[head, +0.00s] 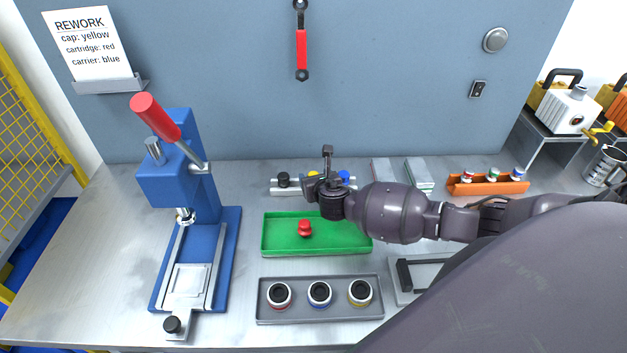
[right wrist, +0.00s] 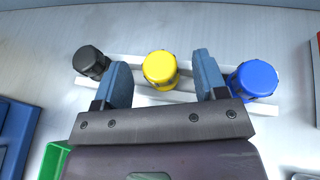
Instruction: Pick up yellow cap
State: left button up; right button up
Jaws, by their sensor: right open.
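The yellow cap (right wrist: 160,70) stands in a white rack (right wrist: 138,98) between a black cap (right wrist: 91,62) and a blue cap (right wrist: 252,80). In the head view the yellow cap (head: 313,174) is mostly hidden behind my right gripper (head: 320,180). In the right wrist view my right gripper (right wrist: 163,80) is open, with one finger on each side of the yellow cap. The black cap is outside the left finger and the blue cap outside the right finger. I cannot tell how high the fingers are over the rack. My left gripper is not in view.
A green tray (head: 265,247) with a red part (head: 304,228) lies in front of the rack. A grey tray (head: 320,319) with several round parts is nearer. A blue press (head: 178,185) stands at left. An orange rack (head: 487,187) stands at right.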

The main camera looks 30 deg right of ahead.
jog(key=shift+w, duration=0.25)
jog(key=shift+c, duration=0.2)
jog(key=c, duration=1)
jog(key=shift+o, duration=0.2)
